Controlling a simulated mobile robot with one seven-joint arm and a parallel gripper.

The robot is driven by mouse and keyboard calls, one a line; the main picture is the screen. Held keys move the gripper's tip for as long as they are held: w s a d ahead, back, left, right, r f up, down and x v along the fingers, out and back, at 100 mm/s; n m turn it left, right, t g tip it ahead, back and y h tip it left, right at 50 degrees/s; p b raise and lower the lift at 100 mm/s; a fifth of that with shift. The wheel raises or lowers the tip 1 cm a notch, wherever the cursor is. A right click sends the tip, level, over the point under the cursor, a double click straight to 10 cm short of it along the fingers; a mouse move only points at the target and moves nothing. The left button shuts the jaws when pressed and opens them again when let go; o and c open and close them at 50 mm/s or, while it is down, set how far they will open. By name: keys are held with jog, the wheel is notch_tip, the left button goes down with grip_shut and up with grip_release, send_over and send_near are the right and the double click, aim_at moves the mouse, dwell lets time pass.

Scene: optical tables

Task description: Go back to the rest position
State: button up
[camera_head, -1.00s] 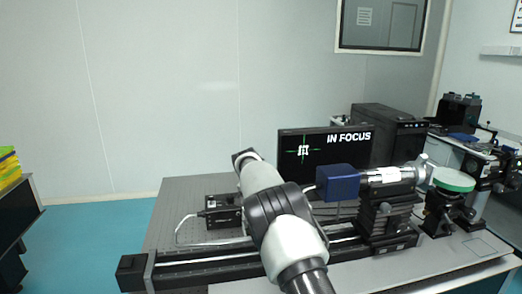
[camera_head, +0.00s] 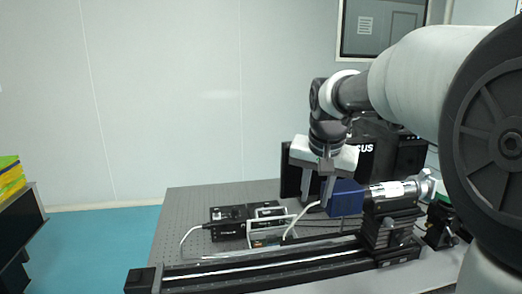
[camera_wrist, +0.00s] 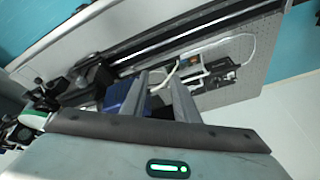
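My gripper (camera_head: 316,192) hangs fingers-down above the optical table (camera_head: 190,215), in front of the monitor (camera_head: 366,170). Its two fingers are apart with nothing between them; they also show apart in the wrist view (camera_wrist: 160,95). Behind and beside the fingers is a blue camera box (camera_head: 346,198) joined to a silver lens tube (camera_head: 390,190) on a black stage. The blue box also shows in the wrist view (camera_wrist: 118,97), partly hidden by the fingers. My arm covers the right side of the head view.
A long black rail (camera_head: 260,270) runs along the table's front. Black controller boxes (camera_head: 230,218) with cables stand left of the gripper. A dark cart with yellow items (camera_head: 10,178) is at far left. The air above the table's left half is clear.

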jog(key=s+d+f+n+t+p, duration=0.1)
jog(key=s+n, duration=0.3)
jog(key=s, duration=2.1)
jog(key=shift+d+f+p, duration=0.2)
jog(key=shift+f+p, duration=0.05)
jog(key=shift+p, duration=0.3)
